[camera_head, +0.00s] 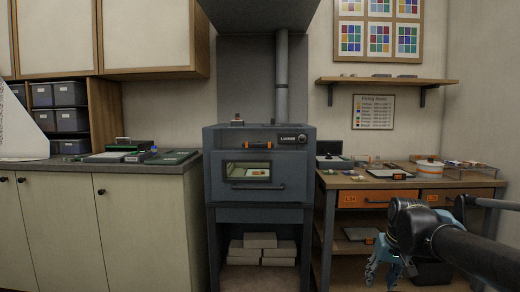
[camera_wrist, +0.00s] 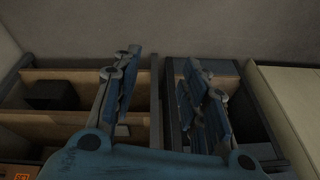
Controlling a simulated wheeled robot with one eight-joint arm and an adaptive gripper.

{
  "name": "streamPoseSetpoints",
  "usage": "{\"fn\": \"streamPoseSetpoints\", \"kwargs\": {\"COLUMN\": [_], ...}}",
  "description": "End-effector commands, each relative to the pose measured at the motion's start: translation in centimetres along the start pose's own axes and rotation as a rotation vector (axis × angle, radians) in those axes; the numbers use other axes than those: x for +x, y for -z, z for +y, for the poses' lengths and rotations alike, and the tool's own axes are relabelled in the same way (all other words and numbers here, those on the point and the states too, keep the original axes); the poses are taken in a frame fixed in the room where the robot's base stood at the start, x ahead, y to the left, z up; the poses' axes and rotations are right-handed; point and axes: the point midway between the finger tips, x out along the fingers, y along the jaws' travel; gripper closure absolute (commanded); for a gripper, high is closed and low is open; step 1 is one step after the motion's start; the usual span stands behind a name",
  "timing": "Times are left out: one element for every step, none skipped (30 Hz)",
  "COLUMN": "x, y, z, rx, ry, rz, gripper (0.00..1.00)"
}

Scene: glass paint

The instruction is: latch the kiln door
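The kiln (camera_head: 212,170) is a dark grey box on a stand in the middle of the head view. Its door (camera_head: 225,188) looks closed, with a small lit window and a horizontal bar handle (camera_head: 258,186) below it. An orange and pale piece shows through the window. I cannot tell the latch's state. My gripper (camera_head: 384,268) is at the lower right, in front of the workbench and well apart from the kiln. In the wrist view my gripper (camera_wrist: 160,95) has its blue fingers spread wide, with nothing between them.
The workbench (camera_head: 328,182) stands right of the kiln, with orange-labelled drawers and items on top. A counter (camera_head: 60,163) with green-edged trays is to the left. Pale bricks (camera_head: 260,240) lie under the kiln. The wrist view shows wooden compartments (camera_wrist: 75,118) holding a dark box (camera_wrist: 52,95).

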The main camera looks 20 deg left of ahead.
Motion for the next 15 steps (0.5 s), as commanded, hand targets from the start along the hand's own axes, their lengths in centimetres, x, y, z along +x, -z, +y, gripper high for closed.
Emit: {"fn": "streamPoseSetpoints", "kwargs": {"x": [-0.5,-0.8,-1.5,-2.1,-2.8,-3.8,-4.6,-5.5,-6.7,-7.7,-8.7,-10.0,-11.0,-12.0,-13.2], "y": [2.2,3.6,5.6,7.2,8.7,10.6,12.1,13.4,15.2,16.5,17.8,19.3,20.5,21.6,23.0], "z": [-2.0,-3.5,-5.6,-7.3,-9.1,-11.4,-13.1,-14.8,-16.9,-18.4,-19.9,-21.9,-23.2,-24.6,-26.2], "rx": [-0.016,-0.02,-0.023,-0.022,-0.019,-0.01,-0.001,0.011,0.031,0.049,0.069,0.101,0.127,0.155,0.197], "ry": [0.059,0.103,0.166,0.217,0.269,0.339,0.39,0.442,0.509,0.557,0.606,0.67,0.716,0.761,0.819], "rz": [0.047,0.082,0.131,0.171,0.208,0.256,0.291,0.323,0.364,0.394,0.421,0.455,0.478,0.499,0.525], "gripper": [0.6,0.6,0.6,0.6,0.6,0.6,0.6,0.6,0.6,0.6,0.6,0.6,0.6,0.6,0.6]}}
